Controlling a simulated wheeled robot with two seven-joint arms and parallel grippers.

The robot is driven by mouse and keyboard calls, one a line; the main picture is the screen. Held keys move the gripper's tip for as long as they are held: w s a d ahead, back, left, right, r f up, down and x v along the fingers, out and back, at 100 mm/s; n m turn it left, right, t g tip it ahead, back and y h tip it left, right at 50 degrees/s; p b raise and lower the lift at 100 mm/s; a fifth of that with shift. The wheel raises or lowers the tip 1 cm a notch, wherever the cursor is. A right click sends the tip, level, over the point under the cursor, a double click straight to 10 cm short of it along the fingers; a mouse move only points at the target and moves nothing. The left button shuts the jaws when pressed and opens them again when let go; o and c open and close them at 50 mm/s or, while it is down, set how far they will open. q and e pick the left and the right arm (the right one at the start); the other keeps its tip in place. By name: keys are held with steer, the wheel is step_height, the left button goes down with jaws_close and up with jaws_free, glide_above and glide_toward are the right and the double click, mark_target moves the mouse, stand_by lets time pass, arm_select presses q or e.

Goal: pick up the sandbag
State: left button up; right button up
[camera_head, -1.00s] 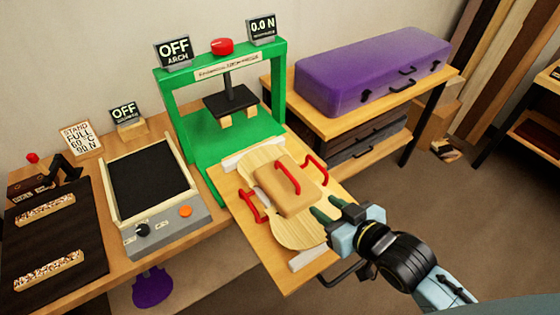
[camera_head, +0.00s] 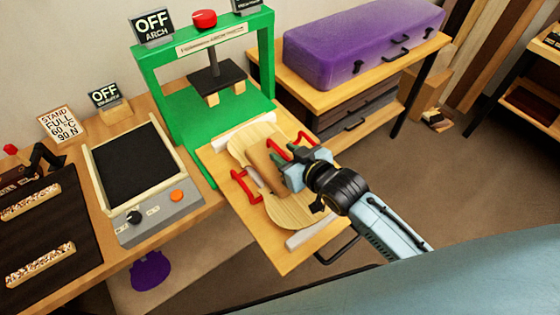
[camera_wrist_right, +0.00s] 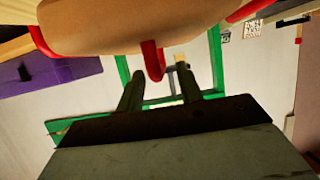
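The tan sandbag (camera_head: 262,157) lies on the pale violin plate (camera_head: 285,212) on the pull-out board. Its red handle (camera_head: 277,149) stands on top. My right gripper (camera_head: 285,162) is over the sandbag in the head view and hides much of it. In the right wrist view the sandbag (camera_wrist_right: 130,25) fills the top. Its red handle (camera_wrist_right: 152,60) shows between the two spread fingertips (camera_wrist_right: 160,78). The fingers look open, and I cannot tell whether they touch the handle. My left gripper is not in view.
Red clamps (camera_head: 244,187) flank the plate. The green press (camera_head: 265,60) stands behind the board. A purple case (camera_head: 350,45) lies on a side table at the back right. A heater panel (camera_head: 140,170) sits left of the board.

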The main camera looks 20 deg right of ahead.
mark_target(257, 154)
steer(key=shift+x, duration=1.2)
steer(key=shift+a, duration=0.1)
jaws_close()
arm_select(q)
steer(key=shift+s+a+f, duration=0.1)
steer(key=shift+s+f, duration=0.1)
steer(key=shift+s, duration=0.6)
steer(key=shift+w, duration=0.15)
arm_select(e)
steer(key=shift+w+r, duration=0.15)
